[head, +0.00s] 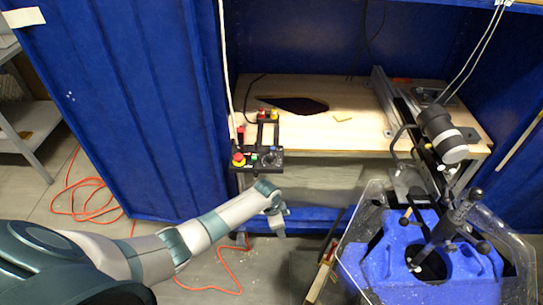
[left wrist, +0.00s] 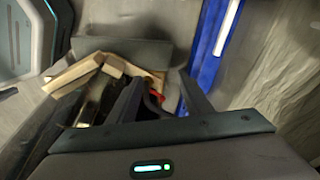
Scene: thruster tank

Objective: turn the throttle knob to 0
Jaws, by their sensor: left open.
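The throttle knob (head: 270,158) is a dark dial on the black control box (head: 257,165) at the front edge of the wooden table. A red button (head: 238,158) on a yellow base and a small green button (head: 254,157) sit to its left. I cannot read the knob's scale or setting. My left gripper (head: 279,226) is below and in front of the box, apart from it. In the left wrist view my left gripper (left wrist: 162,98) is open, with nothing between its fingers. The knob is not visible there. My right gripper is not in view.
A clear tank with a blue float (head: 410,265) stands at right. An orange cable (head: 85,190) lies on the floor.

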